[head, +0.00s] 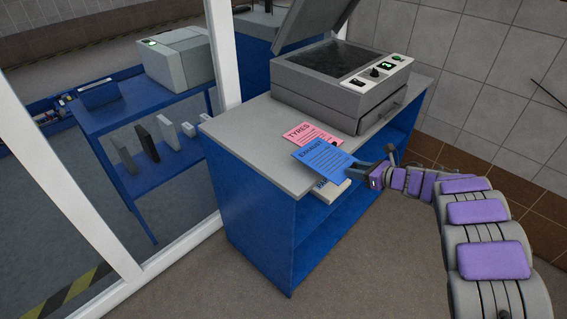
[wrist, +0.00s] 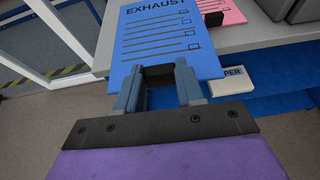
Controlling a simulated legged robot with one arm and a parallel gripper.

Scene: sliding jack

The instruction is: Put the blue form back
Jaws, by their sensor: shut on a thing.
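The blue form (head: 325,156), headed EXHAUST, is a flat sheet above the front edge of the grey countertop, overlapping the pink form. It also shows in the wrist view (wrist: 165,45), face up, its near edge at my fingers. My gripper (head: 369,170) is shut on the blue form's near right edge in the head view; its fingers also show in the wrist view (wrist: 158,82). The pink form (head: 305,133), headed TYRES, lies on the counter behind and is partly covered. I cannot tell whether the blue form touches the counter.
A grey copier (head: 345,75) with its lid raised stands on the counter (head: 235,125). A white paper pack (head: 328,190) sits on the shelf below. A white-framed glass partition is at the left. Bare counter lies left of the forms.

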